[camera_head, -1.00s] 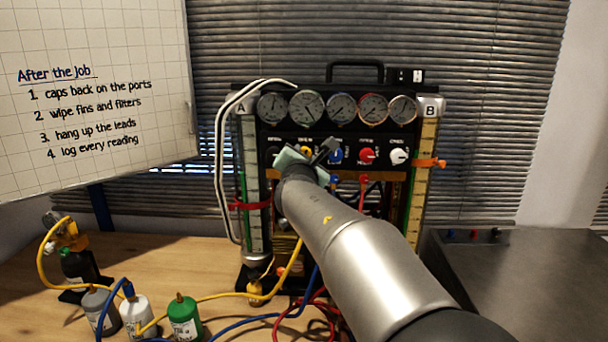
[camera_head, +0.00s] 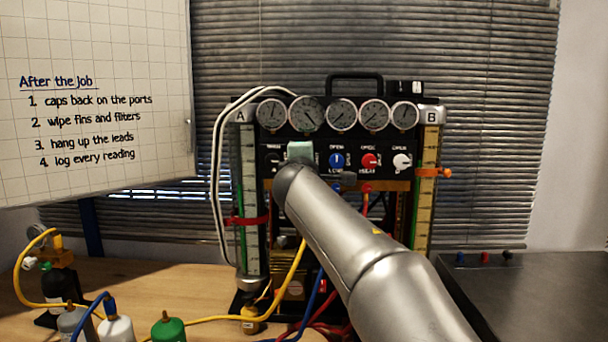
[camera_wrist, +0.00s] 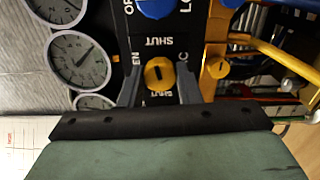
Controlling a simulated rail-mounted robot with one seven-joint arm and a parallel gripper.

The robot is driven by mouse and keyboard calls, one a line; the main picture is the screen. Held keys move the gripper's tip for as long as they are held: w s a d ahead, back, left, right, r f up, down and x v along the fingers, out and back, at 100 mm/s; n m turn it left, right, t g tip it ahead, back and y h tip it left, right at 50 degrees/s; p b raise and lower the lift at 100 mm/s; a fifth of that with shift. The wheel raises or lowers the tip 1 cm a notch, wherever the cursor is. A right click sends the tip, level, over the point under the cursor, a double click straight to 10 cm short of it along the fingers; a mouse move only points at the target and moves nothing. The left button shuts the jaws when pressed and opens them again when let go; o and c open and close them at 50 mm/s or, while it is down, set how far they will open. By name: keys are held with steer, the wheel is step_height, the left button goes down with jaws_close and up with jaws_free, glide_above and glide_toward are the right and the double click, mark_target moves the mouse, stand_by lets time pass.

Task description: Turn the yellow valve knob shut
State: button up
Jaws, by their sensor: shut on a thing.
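The yellow valve knob (camera_wrist: 159,75) sits between the two dark fingers of my gripper (camera_wrist: 158,86) in the wrist view. The fingers close on it from both sides, and its dark pointer mark runs roughly up and down in that picture.
A blue knob (camera_head: 337,160), a red knob (camera_head: 370,160) and a white knob (camera_head: 402,161) lie to the right on the panel. Round gauges (camera_head: 341,114) are above. A yellow fitting (camera_wrist: 218,67) is beside the knob in the wrist view. Hoses and bottles (camera_head: 168,328) crowd the bench.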

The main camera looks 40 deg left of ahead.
steer(key=shift+m+b, duration=0.65)
steer(key=shift+m, duration=0.45)
steer(key=o, duration=1)
steer(key=shift+c, duration=0.2)
steer(key=b+v, duration=0.6)
steer(key=v, duration=1.1)
steer(key=shift+d+b, duration=0.2)
steer(key=shift+b, duration=0.15)
steer(key=shift+s, duration=0.15)
